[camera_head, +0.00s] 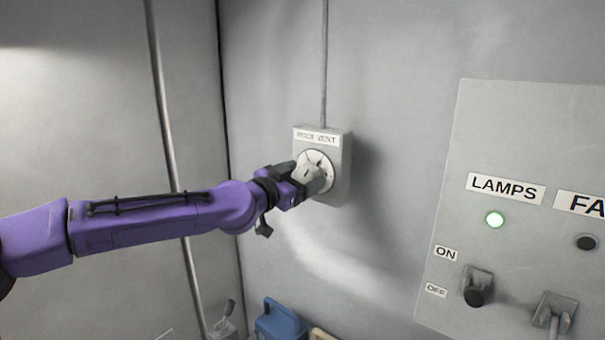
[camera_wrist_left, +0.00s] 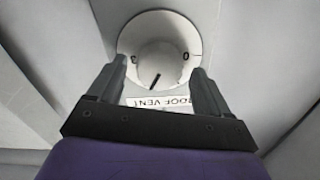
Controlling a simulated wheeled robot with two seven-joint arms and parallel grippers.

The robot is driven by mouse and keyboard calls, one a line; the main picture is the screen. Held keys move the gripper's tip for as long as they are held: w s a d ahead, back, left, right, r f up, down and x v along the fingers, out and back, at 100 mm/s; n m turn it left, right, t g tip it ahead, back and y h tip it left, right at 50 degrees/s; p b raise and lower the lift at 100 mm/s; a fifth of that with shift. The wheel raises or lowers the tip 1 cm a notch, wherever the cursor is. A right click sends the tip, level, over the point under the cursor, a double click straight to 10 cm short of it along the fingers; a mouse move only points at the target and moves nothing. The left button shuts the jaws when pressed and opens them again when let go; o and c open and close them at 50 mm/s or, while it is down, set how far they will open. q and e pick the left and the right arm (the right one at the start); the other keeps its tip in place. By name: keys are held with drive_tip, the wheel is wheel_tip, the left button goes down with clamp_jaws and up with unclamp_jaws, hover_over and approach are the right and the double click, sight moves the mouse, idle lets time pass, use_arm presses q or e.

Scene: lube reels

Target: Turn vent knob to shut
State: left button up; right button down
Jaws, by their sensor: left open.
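The roof vent knob (camera_head: 312,178) sits on a grey box (camera_head: 337,150) labelled "ROOF VENT" on the wall. In the left wrist view the knob (camera_wrist_left: 157,62) is a pale round cap on a white dial with a dark pointer line. The dial's marks 0 and 3 show, and the pointer lies away from the 0. My left gripper (camera_head: 300,182) is at the knob. In the left wrist view its two fingers (camera_wrist_left: 160,80) are spread on either side of the knob's near edge. I cannot tell whether they touch it. My right gripper is out of view.
A blue container (camera_head: 280,322) stands below the vent box. A conduit (camera_head: 325,60) runs up from the box.

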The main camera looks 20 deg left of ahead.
use_arm(q)
drive_tip(key=shift+w+d, duration=0.2)
drive_tip(key=shift+w, duration=0.1)
drive_tip(key=c, duration=1)
drive_tip(key=shift+c, duration=0.2)
drive_tip(key=shift+a+f+n, duration=0.1)
drive_tip(key=shift+n, duration=0.3)
drive_tip(key=n+b, duration=0.1)
drive_tip(key=n, duration=0.3)
drive_tip(key=shift+n+b, duration=0.4)
drive_tip(key=n+b, duration=0.1)
drive_tip(key=n, duration=0.5)
drive_tip(key=shift+a, duration=0.1)
drive_tip(key=n+b, duration=0.1)
drive_tip(key=n, duration=0.5)
drive_tip(key=shift+f+n, duration=0.15)
drive_tip(key=shift+n, duration=0.25)
drive_tip(key=n+b, duration=0.1)
drive_tip(key=n, duration=0.4)
drive_tip(key=shift+n, duration=0.4)
